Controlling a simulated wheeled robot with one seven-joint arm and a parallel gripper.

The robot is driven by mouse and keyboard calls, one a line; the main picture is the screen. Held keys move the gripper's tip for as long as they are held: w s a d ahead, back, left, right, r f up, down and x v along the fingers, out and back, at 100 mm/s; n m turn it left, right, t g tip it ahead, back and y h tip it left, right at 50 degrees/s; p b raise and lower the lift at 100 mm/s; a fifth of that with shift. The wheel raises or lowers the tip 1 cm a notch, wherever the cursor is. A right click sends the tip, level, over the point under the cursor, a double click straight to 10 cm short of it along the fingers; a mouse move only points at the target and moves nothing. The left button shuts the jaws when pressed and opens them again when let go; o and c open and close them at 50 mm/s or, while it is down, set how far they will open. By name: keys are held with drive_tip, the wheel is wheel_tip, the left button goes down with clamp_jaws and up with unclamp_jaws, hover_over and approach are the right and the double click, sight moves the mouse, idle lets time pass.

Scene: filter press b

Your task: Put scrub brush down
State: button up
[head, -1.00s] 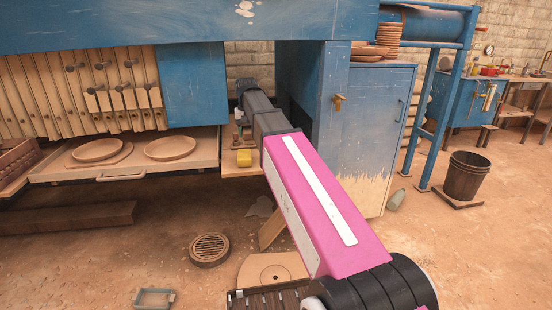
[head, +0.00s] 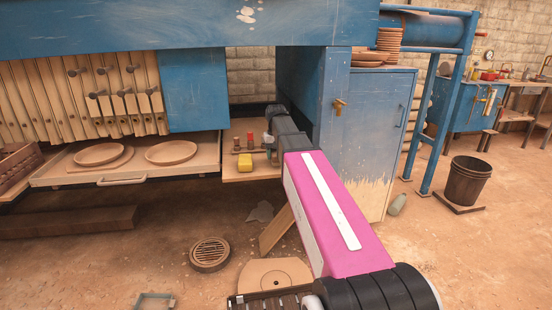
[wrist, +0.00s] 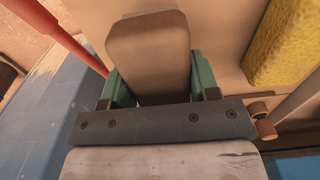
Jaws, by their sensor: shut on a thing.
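The scrub brush shows in the wrist view as a brown, round-ended block (wrist: 150,55). My gripper (wrist: 158,88) is shut on it, with a green finger at each side. The brush's underside is hidden, so I cannot tell whether it touches the surface below. In the head view my dark wrist is at the right end of a small wooden shelf (head: 232,176) under the blue frame. The brush cannot be made out clearly there.
A yellow sponge (head: 245,163) lies on the shelf; it also shows in the wrist view (wrist: 285,45). Small red-topped and brown items (head: 250,141) stand behind it. A red rod (wrist: 62,38) is left of my gripper. A blue cabinet (head: 375,125) stands right of my arm.

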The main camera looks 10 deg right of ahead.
sight(276, 151)
drive_tip(key=shift+f, duration=0.8)
drive_tip(key=shift+f, duration=0.15)
drive_tip(key=o, duration=0.8)
drive_tip(key=shift+o, duration=0.2)
wheel_tip(276, 151, up, 12)
drive_tip(key=shift+r, duration=0.2)
